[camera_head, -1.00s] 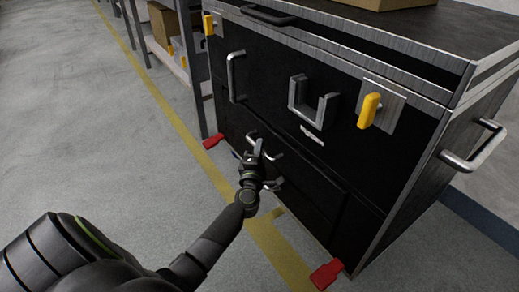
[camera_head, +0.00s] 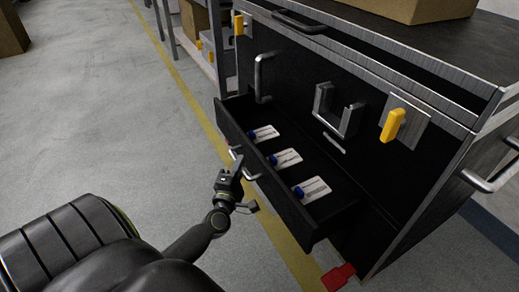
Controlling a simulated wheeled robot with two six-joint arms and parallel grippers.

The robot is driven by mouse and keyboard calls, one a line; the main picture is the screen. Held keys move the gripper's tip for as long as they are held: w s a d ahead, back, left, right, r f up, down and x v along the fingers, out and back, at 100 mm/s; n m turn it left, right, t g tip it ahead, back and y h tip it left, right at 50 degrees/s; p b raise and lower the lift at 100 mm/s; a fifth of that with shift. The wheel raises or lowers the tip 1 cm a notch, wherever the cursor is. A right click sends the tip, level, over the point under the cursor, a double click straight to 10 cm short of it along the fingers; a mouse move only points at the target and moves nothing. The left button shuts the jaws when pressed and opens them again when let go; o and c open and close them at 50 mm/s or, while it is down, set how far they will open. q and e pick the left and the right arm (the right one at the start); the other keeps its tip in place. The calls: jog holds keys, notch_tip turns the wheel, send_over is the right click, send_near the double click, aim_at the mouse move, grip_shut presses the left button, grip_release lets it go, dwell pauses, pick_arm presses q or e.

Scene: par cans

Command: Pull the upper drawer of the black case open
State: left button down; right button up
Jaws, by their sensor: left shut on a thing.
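The black case (camera_head: 300,82) stands at the right with metal edging. Its upper drawer (camera_head: 283,200) is pulled out toward me, so its inside shows. My left gripper (camera_head: 235,164) is at the drawer's front and shut on its silver bar handle (camera_head: 251,176). The gripper covers part of the handle. In the drawer lie three flat pale items with blue ends: one at the back left (camera_head: 265,134), one in the middle (camera_head: 288,158) and one nearer (camera_head: 314,189). My right gripper is not in view.
Yellow latches (camera_head: 393,124) and a U-shaped bracket (camera_head: 336,110) sit on the case's front. A red foot (camera_head: 338,277) sticks out at its near lower corner. A cardboard box (camera_head: 415,8) is on top. Shelving (camera_head: 196,40) stands behind. The floor (camera_head: 110,110) at the left is clear.

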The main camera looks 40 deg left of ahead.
pick_arm(q)
jog(key=s+a, duration=0.4)
jog(key=s, duration=0.5)
jog(key=shift+s, duration=0.3)
jog(key=c, duration=1.4)
grip_release()
jog(key=v, duration=1.7)
jog(key=shift+s, duration=0.2)
jog(key=shift+d+f, duration=0.1)
